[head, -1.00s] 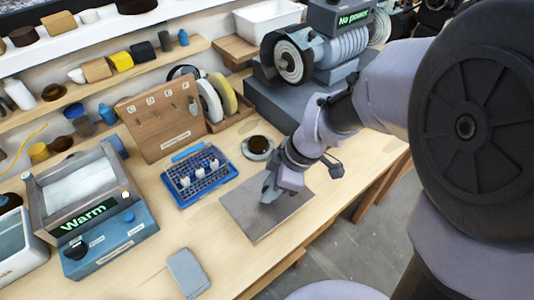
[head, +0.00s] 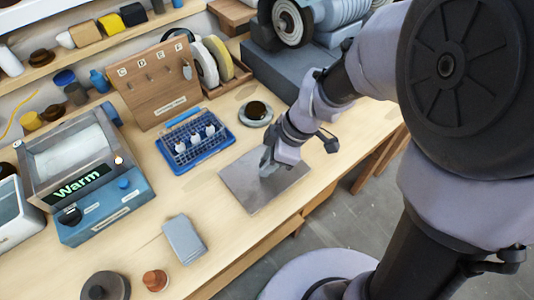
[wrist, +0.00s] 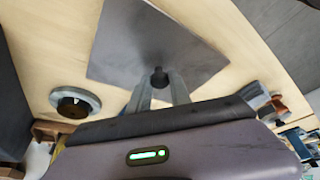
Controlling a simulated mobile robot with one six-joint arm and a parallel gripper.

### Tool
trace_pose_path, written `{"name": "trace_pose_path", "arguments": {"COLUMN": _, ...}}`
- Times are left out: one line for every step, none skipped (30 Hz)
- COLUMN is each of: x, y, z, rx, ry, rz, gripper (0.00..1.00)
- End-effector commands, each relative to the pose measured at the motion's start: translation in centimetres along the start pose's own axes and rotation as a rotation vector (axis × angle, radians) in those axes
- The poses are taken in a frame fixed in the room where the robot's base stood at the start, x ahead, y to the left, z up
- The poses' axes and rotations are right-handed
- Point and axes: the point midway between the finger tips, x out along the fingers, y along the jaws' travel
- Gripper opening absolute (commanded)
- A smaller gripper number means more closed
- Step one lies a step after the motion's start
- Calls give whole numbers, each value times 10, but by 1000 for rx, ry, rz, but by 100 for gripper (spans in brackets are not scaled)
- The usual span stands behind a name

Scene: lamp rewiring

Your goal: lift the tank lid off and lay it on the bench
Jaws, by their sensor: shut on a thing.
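The tank lid is a flat grey plate (head: 240,180) near the bench's front edge, and it appears to lie flat on the wood. My gripper (head: 267,165) points down at its middle. In the wrist view, my gripper's fingers (wrist: 160,88) are shut on the dark knob (wrist: 159,75) of the lid (wrist: 125,45). The tank (head: 115,210) is the blue and grey box at the left with a lit "Warm" sign. Its top is uncovered and shows a pale interior. The fingertips are partly hidden in the head view.
A blue tray (head: 182,166) with white pieces and a round dish with a dark centre (head: 256,113) sit just behind the lid. A grey-blue flat box (head: 185,238) lies in front of the tank. A grey machine (head: 292,80) stands at the back right. Bare wood surrounds the lid.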

Motion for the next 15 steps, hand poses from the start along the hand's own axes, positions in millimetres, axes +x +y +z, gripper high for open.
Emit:
{"name": "trace_pose_path", "arguments": {"x": 0, "y": 0, "z": 0, "rx": 0, "ry": 0, "rz": 0, "gripper": 0}}
{"name": "trace_pose_path", "arguments": {"x": 0, "y": 0, "z": 0, "rx": 0, "ry": 0, "rz": 0, "gripper": 0}}
{"name": "trace_pose_path", "arguments": {"x": 0, "y": 0, "z": 0, "rx": 0, "ry": 0, "rz": 0, "gripper": 0}}
{"name": "trace_pose_path", "arguments": {"x": 0, "y": 0, "z": 0, "rx": 0, "ry": 0, "rz": 0, "gripper": 0}}
{"name": "trace_pose_path", "arguments": {"x": 1, "y": 0, "z": 0, "rx": 0, "ry": 0, "rz": 0, "gripper": 0}}
{"name": "trace_pose_path", "arguments": {"x": 1, "y": 0, "z": 0, "rx": 0, "ry": 0, "rz": 0, "gripper": 0}}
{"name": "trace_pose_path", "arguments": {"x": 2, "y": 0, "z": 1, "rx": 0, "ry": 0, "rz": 1, "gripper": 0}}
{"name": "trace_pose_path", "arguments": {"x": 2, "y": 0, "z": 1, "rx": 0, "ry": 0, "rz": 1, "gripper": 0}}
{"name": "trace_pose_path", "arguments": {"x": 2, "y": 0, "z": 1, "rx": 0, "ry": 0, "rz": 1, "gripper": 0}}
{"name": "trace_pose_path", "arguments": {"x": 3, "y": 0, "z": 1, "rx": 0, "ry": 0, "rz": 1, "gripper": 0}}
{"name": "trace_pose_path", "arguments": {"x": 3, "y": 0, "z": 1, "rx": 0, "ry": 0, "rz": 1, "gripper": 0}}
{"name": "trace_pose_path", "arguments": {"x": 4, "y": 0, "z": 1, "rx": 0, "ry": 0, "rz": 1, "gripper": 0}}
{"name": "trace_pose_path", "arguments": {"x": 4, "y": 0, "z": 2, "rx": 0, "ry": 0, "rz": 1, "gripper": 0}}
{"name": "trace_pose_path", "arguments": {"x": 4, "y": 0, "z": 2, "rx": 0, "ry": 0, "rz": 1, "gripper": 0}}
{"name": "trace_pose_path", "arguments": {"x": 4, "y": 0, "z": 2, "rx": 0, "ry": 0, "rz": 1, "gripper": 0}}
